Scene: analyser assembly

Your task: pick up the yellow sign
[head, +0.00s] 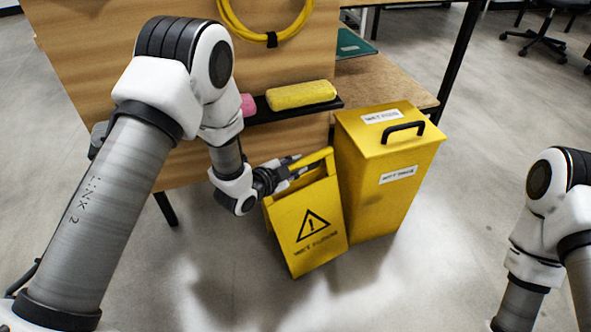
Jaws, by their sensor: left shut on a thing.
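The yellow sign (309,235) is a folding floor sign with a black warning triangle and dark lettering on its front panel. It leans slightly, in front of the wooden panel and just left of the yellow bin. My left gripper (298,168) is at the top of the sign, shut on its upper handle part. The fingertips are partly hidden by the sign's top bar. Whether the sign's lower edge touches the floor is hard to tell. My right arm shows at the right edge, but its gripper is out of view.
A yellow bin (379,190) with a black lid handle stands close against the sign's right side. A black shelf (262,117) holds a yellow sponge (301,95) and a pink item (247,104). A yellow hose (237,35) hangs above. Floor in front is clear.

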